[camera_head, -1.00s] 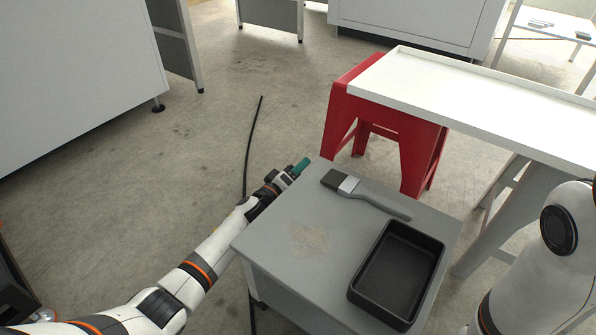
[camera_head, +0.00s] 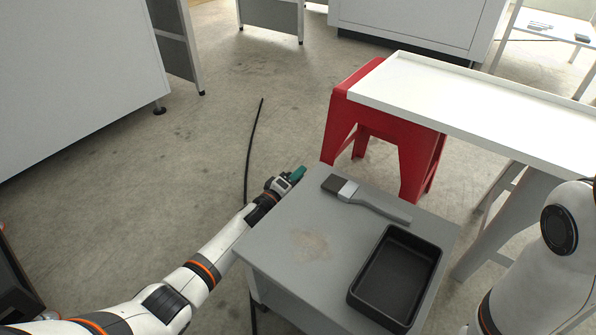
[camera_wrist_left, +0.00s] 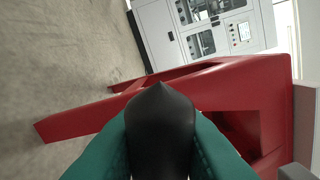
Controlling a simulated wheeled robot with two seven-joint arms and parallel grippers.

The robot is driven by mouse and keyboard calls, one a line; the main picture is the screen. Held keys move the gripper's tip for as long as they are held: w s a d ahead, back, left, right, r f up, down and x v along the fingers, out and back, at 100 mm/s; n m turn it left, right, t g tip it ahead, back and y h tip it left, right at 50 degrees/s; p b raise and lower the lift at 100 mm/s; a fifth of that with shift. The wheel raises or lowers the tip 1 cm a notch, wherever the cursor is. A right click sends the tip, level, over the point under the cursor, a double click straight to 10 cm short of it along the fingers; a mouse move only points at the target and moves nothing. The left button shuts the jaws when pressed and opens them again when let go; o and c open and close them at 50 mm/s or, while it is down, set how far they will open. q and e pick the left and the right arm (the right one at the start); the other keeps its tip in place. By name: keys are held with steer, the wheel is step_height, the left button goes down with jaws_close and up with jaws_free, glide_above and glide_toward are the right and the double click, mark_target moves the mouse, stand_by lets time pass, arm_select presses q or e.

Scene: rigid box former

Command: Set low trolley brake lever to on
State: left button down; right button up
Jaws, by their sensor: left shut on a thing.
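The low trolley (camera_head: 278,243) has a grey top and stands in front of me. My left gripper (camera_head: 298,173) is at its far left edge, just beside the top. In the left wrist view its green fingers (camera_wrist_left: 160,150) are shut on a black rounded lever grip (camera_wrist_left: 162,120), which points away between them. I take this grip for the brake lever; the rest of it is hidden by the fingers and the trolley. The lever's on or off setting cannot be read. My right gripper is out of view; only part of that arm shows.
A brush (camera_head: 365,199) and a black tray (camera_head: 436,250) are on the trolley top. A red stool (camera_head: 416,160) and a white bench (camera_head: 480,105) stand behind it. A black cable (camera_head: 250,150) lies on the floor to the left, where there is free room.

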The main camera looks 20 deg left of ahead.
arm_select(q)
steer(key=shift+s+d+f+n+b, duration=0.1)
steer(key=shift+f+n+b, duration=0.3)
steer(key=shift+f+n, duration=0.9)
steer(key=shift+w+d+f+n+b, duration=0.1)
steer(key=shift+f+n+b, duration=0.4)
steer(key=shift+n, duration=1.45)
steer(key=shift+s+f+n+b, duration=0.1)
steer(key=shift+f+n+b, duration=0.2)
steer(key=shift+f+n, duration=1.05)
steer(key=shift+r+n, duration=0.3)
steer(key=shift+n, duration=0.2)
steer(key=c, duration=1.3)
jaws_free()
steer(key=shift+o, duration=0.2)
